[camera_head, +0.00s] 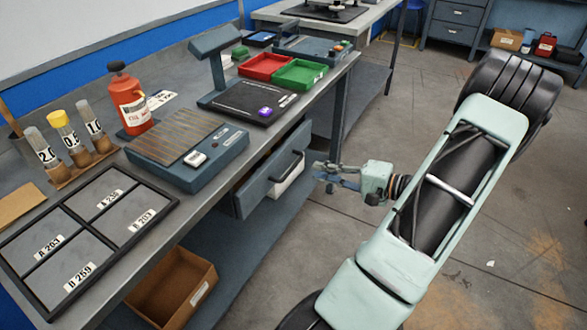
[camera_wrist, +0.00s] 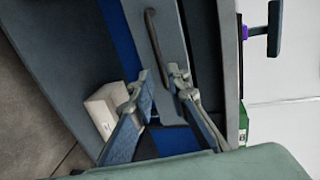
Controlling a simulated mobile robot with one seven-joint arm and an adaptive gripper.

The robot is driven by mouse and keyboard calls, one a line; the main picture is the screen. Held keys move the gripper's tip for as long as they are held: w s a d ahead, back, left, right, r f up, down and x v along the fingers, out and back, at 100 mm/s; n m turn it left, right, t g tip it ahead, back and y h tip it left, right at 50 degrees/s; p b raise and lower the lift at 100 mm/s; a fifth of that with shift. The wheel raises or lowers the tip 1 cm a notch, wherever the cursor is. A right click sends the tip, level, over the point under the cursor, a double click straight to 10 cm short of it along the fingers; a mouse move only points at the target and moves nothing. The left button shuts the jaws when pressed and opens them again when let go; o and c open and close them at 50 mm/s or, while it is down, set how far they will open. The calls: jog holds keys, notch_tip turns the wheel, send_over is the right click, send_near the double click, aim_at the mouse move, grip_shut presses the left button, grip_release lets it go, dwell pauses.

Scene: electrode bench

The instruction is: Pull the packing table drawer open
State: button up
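The packing table drawer (camera_head: 262,185) has a grey front under the tabletop's edge, with a dark bar handle (camera_head: 287,166). I cannot tell whether the drawer stands slightly out. My gripper (camera_head: 322,176) is just to the right of the handle in the head view, apart from it and holding nothing. In the wrist view the drawer front (camera_wrist: 178,28) and the curved handle (camera_wrist: 153,38) are ahead. There my gripper's two fingers (camera_wrist: 160,80) are spread, with the handle's near end lying ahead of the gap between them.
A white box (camera_wrist: 103,110) is on the shelf below the drawer, and a cardboard box (camera_head: 172,290) is farther left. The tabletop holds a red bottle (camera_head: 130,103), a scale (camera_head: 190,150), red (camera_head: 265,66) and green trays (camera_head: 300,73). The floor right of the table is open.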

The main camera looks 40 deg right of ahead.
aim_at(294, 165)
jog(key=b+x, duration=0.1)
jog(key=x, duration=0.8)
jog(key=shift+w+a+b, duration=0.15)
jog(key=shift+b, duration=0.25)
jog(key=shift+c, duration=0.2)
grip_shut()
